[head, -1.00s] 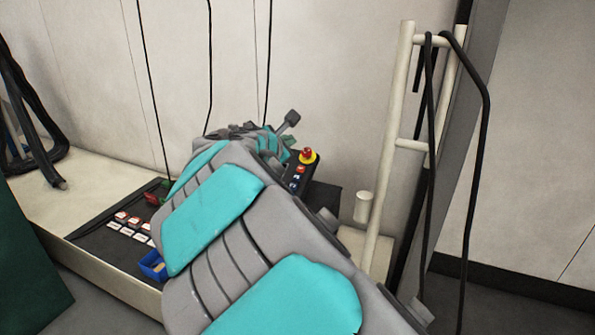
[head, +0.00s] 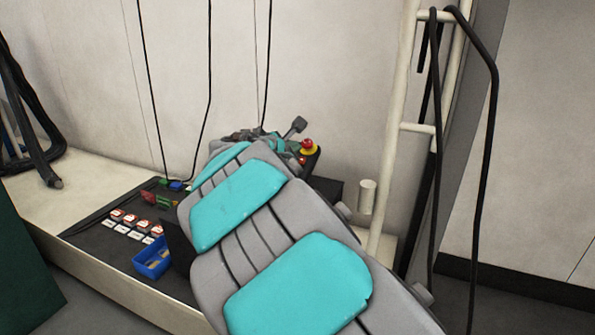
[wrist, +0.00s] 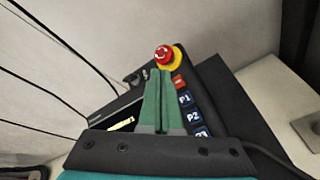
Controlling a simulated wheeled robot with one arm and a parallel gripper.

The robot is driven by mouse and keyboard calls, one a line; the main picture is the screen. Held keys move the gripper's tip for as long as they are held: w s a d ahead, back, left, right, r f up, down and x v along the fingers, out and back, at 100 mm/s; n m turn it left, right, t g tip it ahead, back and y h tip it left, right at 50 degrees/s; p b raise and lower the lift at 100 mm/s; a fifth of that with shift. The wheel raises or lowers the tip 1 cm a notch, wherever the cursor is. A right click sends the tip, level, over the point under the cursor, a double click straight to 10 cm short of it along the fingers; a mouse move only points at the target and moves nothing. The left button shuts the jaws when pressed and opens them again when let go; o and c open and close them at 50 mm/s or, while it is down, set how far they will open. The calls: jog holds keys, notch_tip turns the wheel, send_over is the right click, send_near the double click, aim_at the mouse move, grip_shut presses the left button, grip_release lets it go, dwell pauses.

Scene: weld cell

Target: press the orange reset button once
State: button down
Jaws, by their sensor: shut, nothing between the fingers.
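A dark control panel (wrist: 211,93) with a column of buttons shows in the wrist view. Its orange button (wrist: 179,82) lies just right of my fingertips and bears a small marking. Blue buttons marked P1 (wrist: 185,99), P2 (wrist: 193,117) and one more run below it. A red mushroom button on a yellow base (wrist: 163,54) sits above the orange one. My gripper (wrist: 162,73) is shut and empty, its green fingers pointing up over the panel's left part. I cannot tell whether the tips touch it. In the head view my arm hides most of the panel and the gripper.
A blue bin (head: 151,257) and several red-and-white blocks (head: 126,224) sit on the dark mat (head: 90,238) at left. A cream rail frame (head: 398,130) with hanging black cables (head: 487,150) stands right of the panel. Thin cables hang before the wall.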

jog(key=shift+w+d+f, duration=0.1)
jog(key=shift+w+f, duration=0.15)
jog(key=shift+f, duration=0.25)
jog(key=shift+w+d+f, duration=0.1)
jog(key=shift+w+f, duration=0.15)
jog(key=shift+f, duration=0.25)
jog(key=shift+f, duration=0.1)
dwell(1.2)
jog(key=shift+w+d+f, duration=0.1)
jog(key=shift+w+f, duration=0.05)
jog(key=shift+f, duration=0.15)
jog(key=shift+w+f+b, duration=0.2)
jog(key=shift+f+b, duration=0.15)
jog(key=shift+f, duration=0.1)
dwell(0.8)
jog(key=shift+r, duration=0.1)
jog(key=shift+s+r+p, duration=0.35)
jog(key=shift+r+p, duration=0.35)
jog(key=shift+p, duration=0.15)
jog(key=shift+r, duration=0.1)
jog(key=r+p, duration=0.1)
jog(key=s+r+p, duration=0.1)
jog(key=r, duration=0.1)
jog(key=s+a+r+p, duration=0.1)
jog(key=p, duration=0.1)
jog(key=shift+s+r, duration=0.1)
jog(key=shift+r, duration=0.05)
